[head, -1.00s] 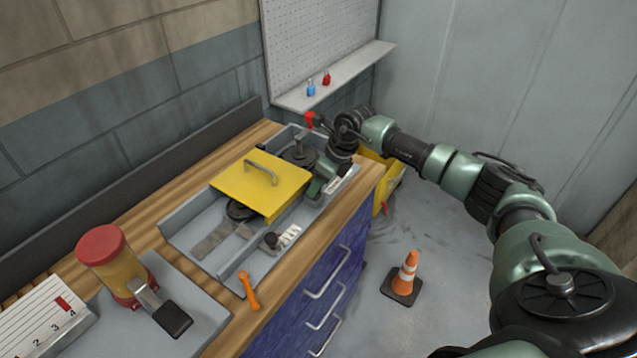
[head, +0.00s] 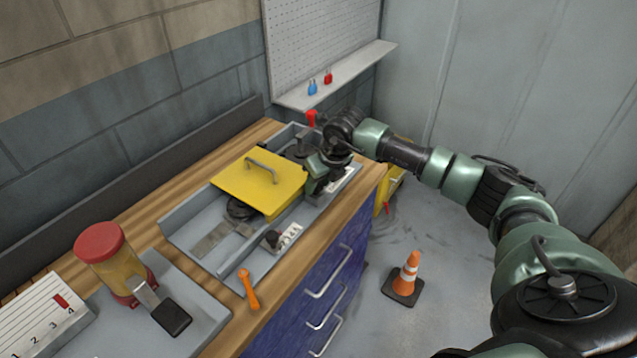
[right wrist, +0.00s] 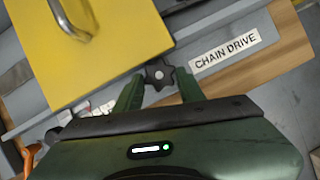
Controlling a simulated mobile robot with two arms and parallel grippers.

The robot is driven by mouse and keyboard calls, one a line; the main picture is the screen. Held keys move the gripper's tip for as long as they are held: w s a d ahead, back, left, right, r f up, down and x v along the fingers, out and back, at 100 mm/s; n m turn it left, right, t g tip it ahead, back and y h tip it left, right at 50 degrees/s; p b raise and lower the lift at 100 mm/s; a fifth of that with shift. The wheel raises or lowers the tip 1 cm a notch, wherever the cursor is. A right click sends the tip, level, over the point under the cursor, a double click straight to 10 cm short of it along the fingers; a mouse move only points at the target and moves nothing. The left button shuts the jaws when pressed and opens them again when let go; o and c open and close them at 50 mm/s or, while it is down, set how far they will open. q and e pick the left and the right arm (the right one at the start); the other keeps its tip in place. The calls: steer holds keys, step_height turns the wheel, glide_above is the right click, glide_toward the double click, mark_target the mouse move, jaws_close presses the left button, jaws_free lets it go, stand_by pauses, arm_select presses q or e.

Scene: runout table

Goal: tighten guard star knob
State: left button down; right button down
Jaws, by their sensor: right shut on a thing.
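My left gripper is not in view.
An orange-handled tool (head: 249,289) lies near the table's front edge. A red-topped beacon-like jar (head: 108,262) stands at the left. A red-knobbed lever (head: 311,120) rises behind my gripper. An orange cone (head: 405,277) stands on the floor.

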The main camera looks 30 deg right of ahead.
steer(key=c, duration=0.9)
jaws_free()
steer(key=b+v, duration=0.2)
steer(key=v, duration=0.6)
steer(key=shift+a+f, duration=0.1)
